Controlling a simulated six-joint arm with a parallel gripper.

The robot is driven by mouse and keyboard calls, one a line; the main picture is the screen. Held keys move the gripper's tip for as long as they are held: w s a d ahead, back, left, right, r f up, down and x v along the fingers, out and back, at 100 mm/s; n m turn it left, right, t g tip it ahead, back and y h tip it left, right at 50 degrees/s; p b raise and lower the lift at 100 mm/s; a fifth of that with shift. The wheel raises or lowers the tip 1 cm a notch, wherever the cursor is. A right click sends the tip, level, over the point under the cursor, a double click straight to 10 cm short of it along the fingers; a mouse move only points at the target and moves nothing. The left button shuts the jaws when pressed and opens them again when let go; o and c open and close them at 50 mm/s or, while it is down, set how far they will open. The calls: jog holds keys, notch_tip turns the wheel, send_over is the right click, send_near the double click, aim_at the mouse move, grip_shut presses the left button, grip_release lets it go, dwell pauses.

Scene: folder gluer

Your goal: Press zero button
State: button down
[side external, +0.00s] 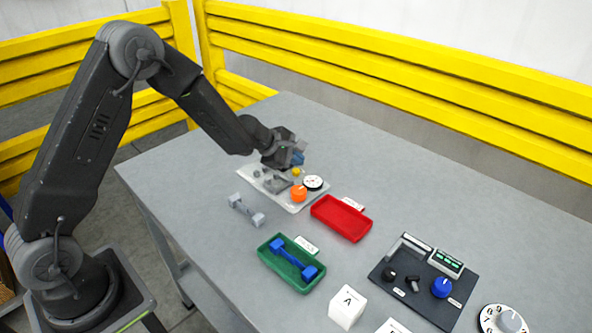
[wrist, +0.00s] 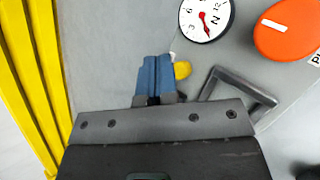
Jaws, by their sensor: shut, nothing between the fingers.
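A light grey panel (side external: 306,201) lies on the table and carries a small yellow button (side external: 296,172), a round white gauge (side external: 313,182), an orange knob (side external: 298,194) and a grey handle (side external: 277,184). No zero label is readable. My gripper (side external: 297,160) is shut and empty, with its blue fingers pointing down above the far end of the panel. In the wrist view, the yellow button (wrist: 182,70) shows just right of my blue fingertips (wrist: 152,74), partly hidden by them. I cannot tell whether they touch it. The gauge (wrist: 206,18) has a red needle.
A red tray (side external: 341,217) is empty. A green tray (side external: 290,266) holds a blue dumbbell (side external: 293,259); a grey dumbbell (side external: 247,210) lies nearby. A dark control panel (side external: 416,284) and a white block (side external: 347,307) stand in front. Yellow rails (side external: 400,58) border the table.

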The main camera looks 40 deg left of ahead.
aim_at(296, 172)
jog(key=shift+r, duration=0.1)
jog(key=shift+r, duration=2.45)
jog(key=s+d+r+m+g+h, duration=0.1)
jog(key=s+d+r+m, duration=0.45)
jog(key=r, duration=0.25)
jog(key=s+d+r+m+h, duration=0.1)
jog(key=s+d+r+m, duration=0.3)
jog(key=s+r+m, duration=0.25)
jog(key=s+a+m+y, duration=0.1)
jog(key=s+m+y, duration=0.1)
jog(key=s, duration=0.5)
jog(key=s+a+m+g+y, duration=0.1)
jog(key=s+m, duration=0.3)
jog(key=s, duration=0.4)
jog(key=s+a+r+m+y, duration=0.1)
jog(key=s+a+m+y, duration=0.1)
jog(key=s+m, duration=0.2)
jog(key=s, duration=0.3)
jog(key=shift+s+g+y, duration=0.4)
